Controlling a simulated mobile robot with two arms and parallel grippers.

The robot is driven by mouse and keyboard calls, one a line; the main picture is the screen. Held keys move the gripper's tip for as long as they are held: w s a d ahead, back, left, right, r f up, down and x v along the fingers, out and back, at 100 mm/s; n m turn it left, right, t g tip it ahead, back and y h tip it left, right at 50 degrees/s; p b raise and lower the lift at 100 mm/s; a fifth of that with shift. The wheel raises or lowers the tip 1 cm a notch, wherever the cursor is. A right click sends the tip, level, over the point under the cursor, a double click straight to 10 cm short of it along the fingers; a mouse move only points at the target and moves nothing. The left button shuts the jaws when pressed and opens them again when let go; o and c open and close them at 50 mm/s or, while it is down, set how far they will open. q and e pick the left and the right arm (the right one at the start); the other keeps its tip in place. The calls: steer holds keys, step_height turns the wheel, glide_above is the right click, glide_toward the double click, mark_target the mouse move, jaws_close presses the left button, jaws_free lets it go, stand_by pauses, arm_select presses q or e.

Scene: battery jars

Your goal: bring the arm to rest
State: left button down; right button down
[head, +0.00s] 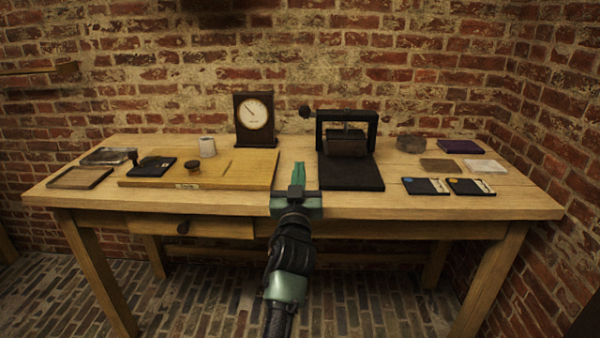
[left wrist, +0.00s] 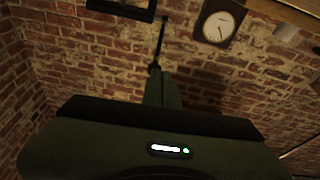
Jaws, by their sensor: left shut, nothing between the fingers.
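My left gripper (head: 298,174) is shut and empty in the head view. Its green fingers point away from me, over the table's front part, between the wooden board and the black press. My left arm comes up from the bottom of the picture. In the left wrist view the shut fingers (left wrist: 160,88) point toward the brick wall, with nothing held. My right gripper is in neither view.
The wooden table (head: 400,205) carries a wooden board (head: 262,165) left of the gripper and a black press (head: 350,184) right of it. A dark clock (head: 254,120) stands behind. Several flat pieces and cards (head: 426,186) lie at the right.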

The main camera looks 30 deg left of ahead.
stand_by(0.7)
